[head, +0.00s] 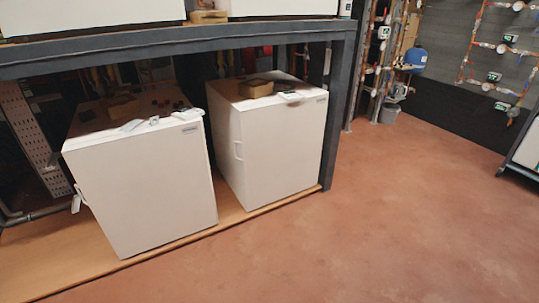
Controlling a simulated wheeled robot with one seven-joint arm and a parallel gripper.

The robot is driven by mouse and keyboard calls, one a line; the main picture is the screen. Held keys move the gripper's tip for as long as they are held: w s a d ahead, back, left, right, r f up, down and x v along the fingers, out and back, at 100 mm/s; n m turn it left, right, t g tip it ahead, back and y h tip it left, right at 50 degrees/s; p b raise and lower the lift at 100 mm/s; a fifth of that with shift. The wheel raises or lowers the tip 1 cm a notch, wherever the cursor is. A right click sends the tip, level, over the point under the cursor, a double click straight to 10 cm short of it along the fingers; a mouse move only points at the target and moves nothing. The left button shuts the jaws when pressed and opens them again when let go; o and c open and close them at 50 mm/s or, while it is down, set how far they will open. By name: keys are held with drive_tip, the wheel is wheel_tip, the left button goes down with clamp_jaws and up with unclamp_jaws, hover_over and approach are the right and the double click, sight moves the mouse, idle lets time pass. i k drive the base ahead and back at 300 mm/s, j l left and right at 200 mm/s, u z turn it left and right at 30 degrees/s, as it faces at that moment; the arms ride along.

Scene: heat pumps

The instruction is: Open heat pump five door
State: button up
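Two white box-shaped heat pumps stand side by side on a low wooden shelf under a grey metal frame. I cannot read a number on either, so I cannot tell which is five. My gripper is not in view.
The grey frame's top beam (180,45) and right leg (338,115) surround the heat pumps. More white units stand above. The reddish floor (400,210) in front and right is clear. A grey bucket (390,113) and wall piping stand at the back.

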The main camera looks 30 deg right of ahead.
sight(281, 144)
drive_tip(key=i+l, duration=0.25)
drive_tip(key=i, duration=0.2)
drive_tip(key=i+l, duration=0.2)
drive_tip(key=i, duration=0.3)
drive_tip(key=i+l, duration=0.25)
drive_tip(key=i, duration=0.2)
drive_tip(key=i+l, duration=0.2)
drive_tip(key=i, duration=0.25)
drive_tip(key=i+l, duration=0.25)
drive_tip(key=i, duration=0.25)
